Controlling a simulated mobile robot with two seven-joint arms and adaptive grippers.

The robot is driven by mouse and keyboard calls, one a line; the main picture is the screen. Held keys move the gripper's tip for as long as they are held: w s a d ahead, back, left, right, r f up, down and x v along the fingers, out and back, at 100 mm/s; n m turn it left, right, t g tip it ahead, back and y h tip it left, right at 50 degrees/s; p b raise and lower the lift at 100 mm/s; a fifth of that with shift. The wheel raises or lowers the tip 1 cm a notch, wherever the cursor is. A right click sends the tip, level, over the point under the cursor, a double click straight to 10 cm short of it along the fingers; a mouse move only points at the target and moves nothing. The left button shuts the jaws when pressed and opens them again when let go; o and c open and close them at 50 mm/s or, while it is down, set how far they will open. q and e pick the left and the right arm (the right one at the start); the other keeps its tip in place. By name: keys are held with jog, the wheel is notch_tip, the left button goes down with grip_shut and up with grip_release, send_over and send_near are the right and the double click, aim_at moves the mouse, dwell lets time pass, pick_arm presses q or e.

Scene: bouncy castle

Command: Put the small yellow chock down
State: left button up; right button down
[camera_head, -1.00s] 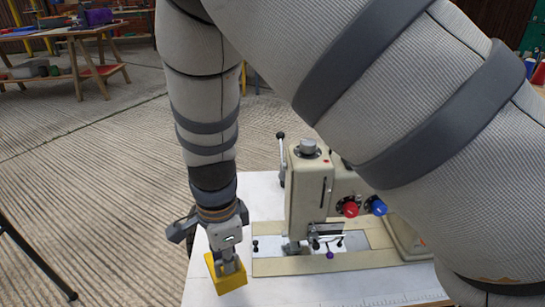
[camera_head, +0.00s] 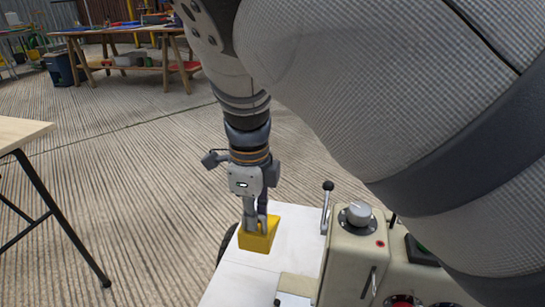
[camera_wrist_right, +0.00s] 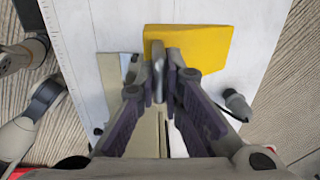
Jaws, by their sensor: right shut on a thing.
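The small yellow chock (camera_head: 262,241) is a yellow wedge-like block. My right gripper (camera_head: 255,222) points down and is shut on it, over the far left end of a white tabletop (camera_head: 245,283). The chock also shows in the right wrist view (camera_wrist_right: 205,45), at the fingertips of my right gripper (camera_wrist_right: 165,75), with the white top behind it. I cannot tell whether the chock touches the tabletop. My left gripper is not in view.
A light wooden table (camera_head: 20,133) is at the left. A cluttered workbench (camera_head: 130,32) stands far back. My arm hides much of the right side.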

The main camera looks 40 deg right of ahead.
aim_at(271, 216)
jog(key=shift+w+d, duration=0.2)
jog(key=shift+w, duration=0.05)
jog(key=w+d+f+b, duration=0.1)
jog(key=d, duration=0.1)
jog(key=w+d+f+b, duration=0.1)
jog(key=d, duration=0.1)
jog(key=w+d+f, duration=0.2)
jog(key=shift+d+b, duration=0.25)
jog(key=shift+b, duration=0.15)
jog(key=w+d+f+b, duration=0.1)
jog(key=f, duration=0.2)
jog(key=w+d+f+b, duration=0.1)
jog(key=d+f, duration=0.1)
jog(key=f, duration=0.1)
jog(key=w+d+f+b, duration=0.1)
jog(key=d+f, duration=0.1)
jog(key=f, duration=0.1)
jog(key=shift+w, duration=0.1)
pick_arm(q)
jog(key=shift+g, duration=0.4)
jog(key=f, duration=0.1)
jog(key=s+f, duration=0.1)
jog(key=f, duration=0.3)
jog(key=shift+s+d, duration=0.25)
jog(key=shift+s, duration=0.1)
pick_arm(e)
jog(key=shift+r, duration=0.1)
